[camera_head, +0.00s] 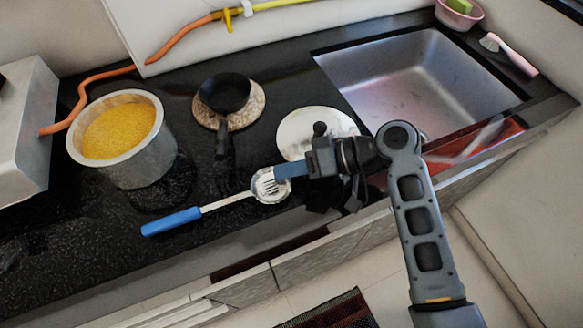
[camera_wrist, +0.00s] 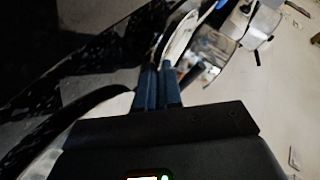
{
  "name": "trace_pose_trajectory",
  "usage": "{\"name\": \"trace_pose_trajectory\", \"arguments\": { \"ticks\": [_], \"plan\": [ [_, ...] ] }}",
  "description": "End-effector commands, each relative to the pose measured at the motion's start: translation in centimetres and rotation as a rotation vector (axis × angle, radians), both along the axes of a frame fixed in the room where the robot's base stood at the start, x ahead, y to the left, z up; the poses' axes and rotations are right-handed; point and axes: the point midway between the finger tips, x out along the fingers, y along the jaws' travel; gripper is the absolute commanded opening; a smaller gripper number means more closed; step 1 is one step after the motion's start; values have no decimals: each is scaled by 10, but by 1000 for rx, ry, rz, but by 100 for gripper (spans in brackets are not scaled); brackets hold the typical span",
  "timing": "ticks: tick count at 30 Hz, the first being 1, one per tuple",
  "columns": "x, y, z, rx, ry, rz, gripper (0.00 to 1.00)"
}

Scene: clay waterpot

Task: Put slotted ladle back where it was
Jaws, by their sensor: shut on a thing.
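The slotted ladle (camera_head: 228,203) has a blue handle at the lower left and a pale metal slotted head at the right, by the counter's front part. My gripper (camera_head: 283,172) reaches in from the right, with its blue fingers at the rim of the ladle's head. It is shut on that rim. In the wrist view the two dark blue fingers of my gripper (camera_wrist: 163,82) are close together, with a pale curved edge at their tips, likely the ladle's head (camera_wrist: 181,38). I cannot tell whether the ladle touches the counter.
A large pot of yellow grains (camera_head: 118,132) stands at the left. A small black pan (camera_head: 224,92) sits on a round board (camera_head: 256,107). A steel sink (camera_head: 420,80) is at the right. An orange hose (camera_head: 107,71) runs along the back left.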

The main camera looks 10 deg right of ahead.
Motion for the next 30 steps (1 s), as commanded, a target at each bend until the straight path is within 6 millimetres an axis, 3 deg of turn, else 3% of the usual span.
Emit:
{"name": "trace_pose_trajectory", "arguments": {
  "ticks": [1, 3, 4, 11, 24, 30],
  "plan": [
    [-8, -3, -20, -21, 35, 1, 0],
    [-8, -3, -20, -21, 35, 2, 0],
    [-8, -3, -20, -21, 35, 2, 7],
    [-7, -5, -20, -21, 36, 1, 29],
    [-15, -60, 21, -6, 15, -5, 35],
    [-17, -72, 34, -1, 7, 0, 35]
  ]
}}
